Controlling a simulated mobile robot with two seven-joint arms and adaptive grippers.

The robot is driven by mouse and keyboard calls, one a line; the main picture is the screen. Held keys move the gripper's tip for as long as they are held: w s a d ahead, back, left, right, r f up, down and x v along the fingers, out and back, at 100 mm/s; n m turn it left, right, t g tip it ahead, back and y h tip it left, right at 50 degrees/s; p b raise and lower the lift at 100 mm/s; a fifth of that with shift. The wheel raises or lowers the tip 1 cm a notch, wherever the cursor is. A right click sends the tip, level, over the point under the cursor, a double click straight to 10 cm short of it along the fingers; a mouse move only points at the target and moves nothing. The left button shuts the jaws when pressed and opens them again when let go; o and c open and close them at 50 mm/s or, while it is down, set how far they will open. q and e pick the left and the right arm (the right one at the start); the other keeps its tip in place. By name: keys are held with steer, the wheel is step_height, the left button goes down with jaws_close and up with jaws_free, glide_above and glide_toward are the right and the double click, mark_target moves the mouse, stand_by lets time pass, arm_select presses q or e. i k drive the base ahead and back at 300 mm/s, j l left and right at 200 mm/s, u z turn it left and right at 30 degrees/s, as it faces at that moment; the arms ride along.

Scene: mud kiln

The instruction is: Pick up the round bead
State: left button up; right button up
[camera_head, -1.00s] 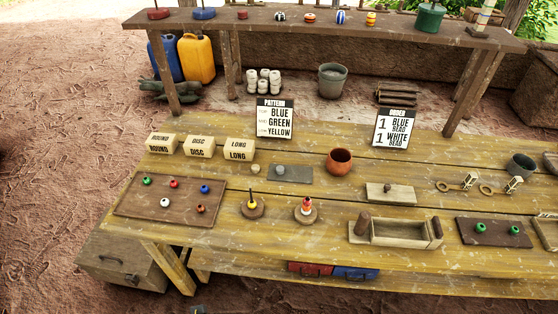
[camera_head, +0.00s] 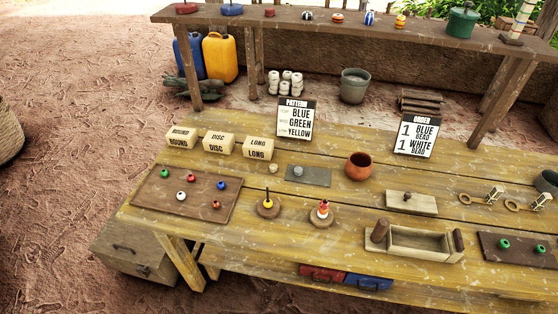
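Several small beads lie on the table. A pale clay-coloured lump (camera_head: 273,168) that looks round sits on the planks beside a grey slate (camera_head: 318,178), which carries a grey rounded piece (camera_head: 298,171). A brown board (camera_head: 150,197) at the left holds a green bead (camera_head: 166,174), a red bead (camera_head: 192,178), a blue bead (camera_head: 221,185), a white bead (camera_head: 181,195) and an orange-red bead (camera_head: 216,204). I cannot tell for certain which of these is the round bead. Neither of my grippers is in view.
Blocks labelled ROUND (camera_head: 181,139), DISC (camera_head: 218,144) and LONG (camera_head: 257,148) stand behind the board. Two spindle stands, an orange-brown pot (camera_head: 359,166) and a wooden trough (camera_head: 420,242) stand further right. A raised shelf (camera_head: 340,29) runs behind the table (camera_head: 290,235). Open ground lies left.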

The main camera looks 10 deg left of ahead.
mark_target(164, 173)
steer(key=u, duration=1.25)
